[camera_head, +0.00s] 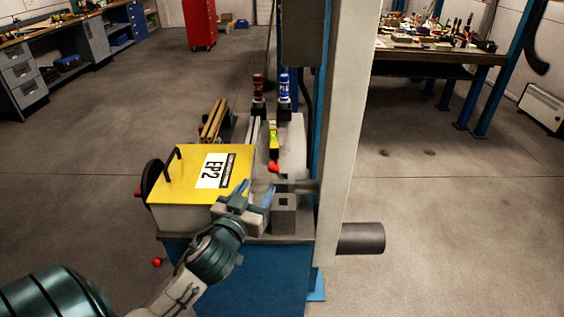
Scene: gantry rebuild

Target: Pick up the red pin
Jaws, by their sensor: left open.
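The red pin (257,88) is dark red, with pale marking on its side. It stands upright in a dark holder at the back of the blue-sided stand, left of a blue pin (284,90). My left gripper (254,194) is open and appears empty. It is over the front of the stand, at the right edge of the yellow cover and well short of the red pin. A grey block with a square hole (284,213) is just right of its fingers. My right gripper is not in view.
The yellow cover (190,186) labelled EP2 has a black handle. A bright red knob (274,168) lies between my left gripper and the pins. A tall pale column (348,130) rises on the right. A dark cylinder (362,239) juts out beside the stand (240,282). Workbenches stand farther back.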

